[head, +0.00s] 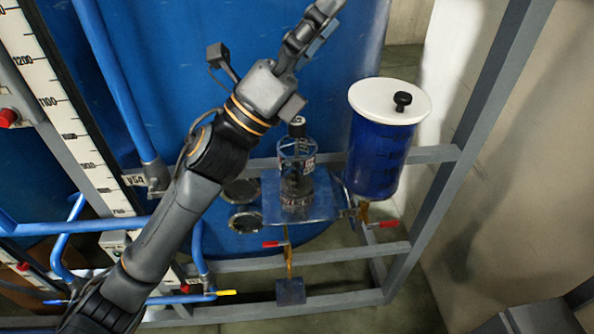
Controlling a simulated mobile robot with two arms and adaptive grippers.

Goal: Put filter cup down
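My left arm comes in from the lower left, and its gripper (308,36) is at the top centre, in front of the large blue tank. The fingers are seen from the side near the top edge, so whether they are open or shut is unclear. No object is clearly visible between them. A clear vessel with a black cap (297,160) stands upright on a small bluish shelf (328,207), below and apart from the gripper. I cannot tell whether this vessel is the filter cup.
A blue cylinder (376,160) with a white lid (372,101) and black knob stands right of the shelf. Red-handled valves (388,224) sit below. Grey frame bars (470,130) and blue pipes (112,75) surround the large blue tank (170,60). Open floor shows at the lower right.

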